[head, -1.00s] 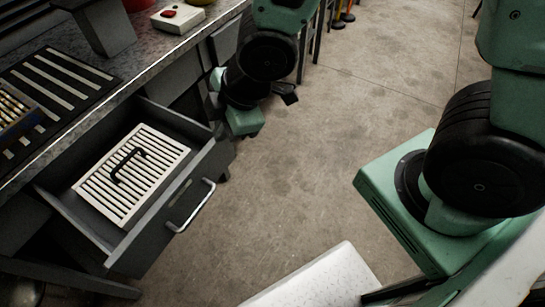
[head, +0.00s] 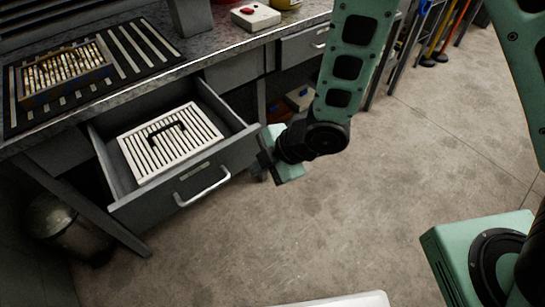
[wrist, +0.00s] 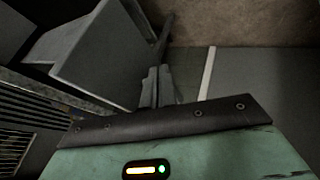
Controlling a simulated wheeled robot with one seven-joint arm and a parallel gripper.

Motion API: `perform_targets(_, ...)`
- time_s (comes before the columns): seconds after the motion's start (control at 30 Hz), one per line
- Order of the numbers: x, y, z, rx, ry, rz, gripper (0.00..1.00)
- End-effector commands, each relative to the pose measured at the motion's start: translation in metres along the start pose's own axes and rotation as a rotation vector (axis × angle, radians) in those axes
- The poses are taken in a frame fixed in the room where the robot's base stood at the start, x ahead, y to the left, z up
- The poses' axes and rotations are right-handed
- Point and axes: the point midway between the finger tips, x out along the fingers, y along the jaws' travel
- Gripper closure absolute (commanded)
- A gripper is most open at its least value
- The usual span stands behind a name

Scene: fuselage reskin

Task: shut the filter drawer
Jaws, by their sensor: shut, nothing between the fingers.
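The filter drawer (head: 146,212) is pulled out from under the bench in the head view. A silver bar handle (head: 204,190) is on its front. Inside lies a white slatted filter (head: 135,155) with a black handle (head: 165,128) on top. My gripper (head: 264,163) is beside the right front corner of the drawer, with nothing held. I cannot tell whether it touches the drawer. In the wrist view my gripper's fingers (wrist: 160,85) are together, close to grey panels. Part of the fingers is hidden behind my arm in the head view.
The bench top (head: 210,47) carries a black striped mat (head: 145,50), a tray of small parts (head: 62,75) and a box with a red button (head: 255,17). A bin (head: 62,222) stands below at left. Open floor (head: 340,220) lies in front.

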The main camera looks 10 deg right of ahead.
Motion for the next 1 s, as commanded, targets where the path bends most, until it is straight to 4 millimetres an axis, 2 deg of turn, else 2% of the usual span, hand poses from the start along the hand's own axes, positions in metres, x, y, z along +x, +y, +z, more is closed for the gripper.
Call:
perform_targets(0.07, 0.013, 0.002, -0.001, 0.0, -0.001, -0.001, 1.0)
perform_targets(0.13, 0.015, 0.016, -0.001, 0.001, -0.001, 0.002, 1.0)
perform_targets(0.3, 0.024, 0.031, -0.001, 0.001, 0.0, 0.0, 1.0)
perform_targets(0.87, 0.028, 0.037, 0.0, 0.002, -0.001, 0.0, 1.0)
perform_targets(1.0, 0.032, 0.046, 0.0, 0.001, -0.001, 0.001, 1.0)
